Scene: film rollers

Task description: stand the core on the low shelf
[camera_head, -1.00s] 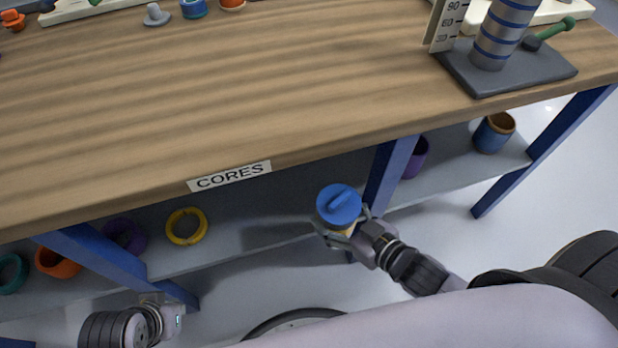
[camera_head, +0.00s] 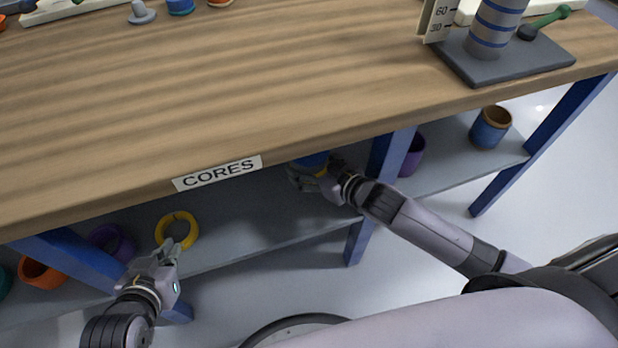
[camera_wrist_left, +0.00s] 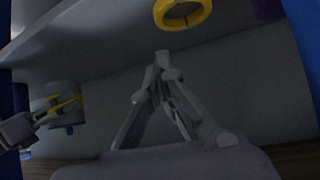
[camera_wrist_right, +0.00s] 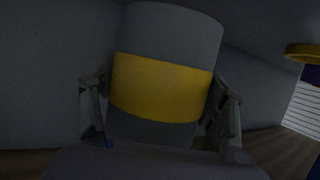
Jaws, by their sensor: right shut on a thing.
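The core is a grey cylinder with a yellow band (camera_wrist_right: 165,88) and a blue top (camera_head: 312,162). My right gripper (camera_head: 312,178) is shut around its side, under the tabletop and over the low shelf (camera_head: 285,215). In the head view the tabletop edge hides part of the core. The core also shows, looking upright in an upside-down picture, in the left wrist view (camera_wrist_left: 62,100). I cannot tell whether its base touches the shelf. My left gripper (camera_head: 170,252) is empty, its fingertips together in the left wrist view (camera_wrist_left: 163,58), near the shelf's front edge.
A yellow ring (camera_head: 177,230) lies on the shelf by my left gripper. Purple (camera_head: 112,242) and orange (camera_head: 45,273) rings are further left. A blue leg (camera_head: 388,165) stands right of the core. The "CORES" label (camera_head: 218,173) is on the table edge above.

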